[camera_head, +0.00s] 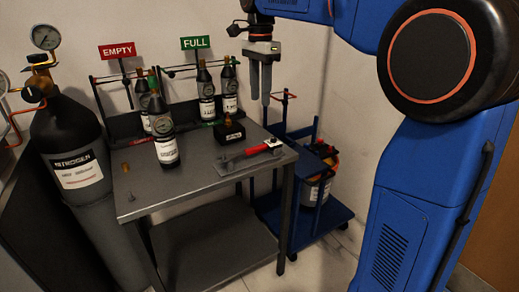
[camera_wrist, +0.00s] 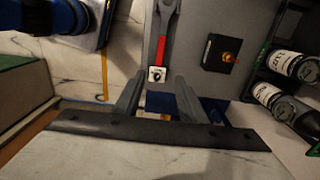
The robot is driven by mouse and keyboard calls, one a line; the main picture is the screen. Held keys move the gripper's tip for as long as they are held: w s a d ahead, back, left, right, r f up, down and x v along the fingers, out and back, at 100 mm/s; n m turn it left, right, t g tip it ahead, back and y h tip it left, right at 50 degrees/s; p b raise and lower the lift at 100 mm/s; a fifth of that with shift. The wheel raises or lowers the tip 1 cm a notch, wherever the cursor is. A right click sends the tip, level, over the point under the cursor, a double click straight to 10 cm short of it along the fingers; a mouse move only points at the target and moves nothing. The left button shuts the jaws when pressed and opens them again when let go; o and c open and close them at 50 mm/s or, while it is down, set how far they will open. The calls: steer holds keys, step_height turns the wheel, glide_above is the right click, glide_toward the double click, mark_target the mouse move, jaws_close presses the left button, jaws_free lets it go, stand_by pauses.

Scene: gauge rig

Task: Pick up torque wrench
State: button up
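The torque wrench (camera_head: 264,148) lies on the grey metal table (camera_head: 190,193), near its right edge. It has a red grip, a grey shaft and a pale square end. In the wrist view the wrench (camera_wrist: 161,45) runs up from between my fingertips, its pale end nearest them. My gripper (camera_head: 260,99) points down in the head view, above the table's right side and clear of the wrench. In the wrist view my gripper (camera_wrist: 159,84) is open, its two fingers apart with nothing held between them.
A black box with a knob (camera_head: 229,132) stands beside the wrench. A dark bottle (camera_head: 165,148) stands on the table; more bottles stand in racks under the EMPTY (camera_head: 117,50) and FULL (camera_head: 195,43) signs. A nitrogen cylinder (camera_head: 75,150) is left, a blue cart (camera_head: 318,222) right.

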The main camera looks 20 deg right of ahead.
mark_target(259, 146)
step_height(259, 146, down, 16)
steer(key=shift+s+a+f, duration=0.1)
steer(key=shift+a+f, duration=0.05)
stand_by(0.6)
jaws_close()
